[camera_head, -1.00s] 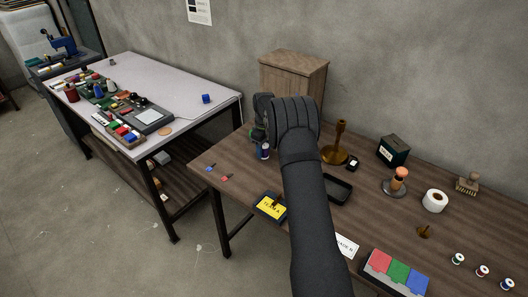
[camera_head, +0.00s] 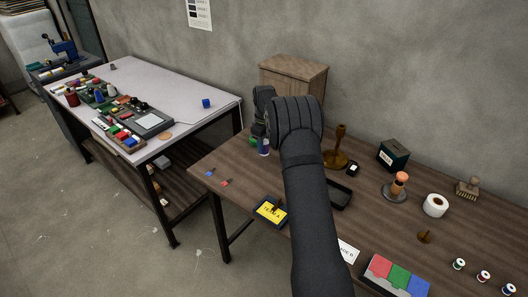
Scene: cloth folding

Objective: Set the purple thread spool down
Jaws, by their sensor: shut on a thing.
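My gripper (camera_head: 263,134) points down over the far left part of the brown table (camera_head: 225,165), partly hidden by my own arm. It is shut on the small purple thread spool (camera_head: 264,148), which shows upright just below it. I cannot tell whether the spool's base touches the table or hangs slightly above it. A green item (camera_head: 253,141) shows just left of the spool, close beside it and partly hidden by my wrist.
A brown stand (camera_head: 337,150), a black tray (camera_head: 341,194) and a wooden cabinet (camera_head: 293,75) are nearby. Several spools (camera_head: 484,276) stand at right.

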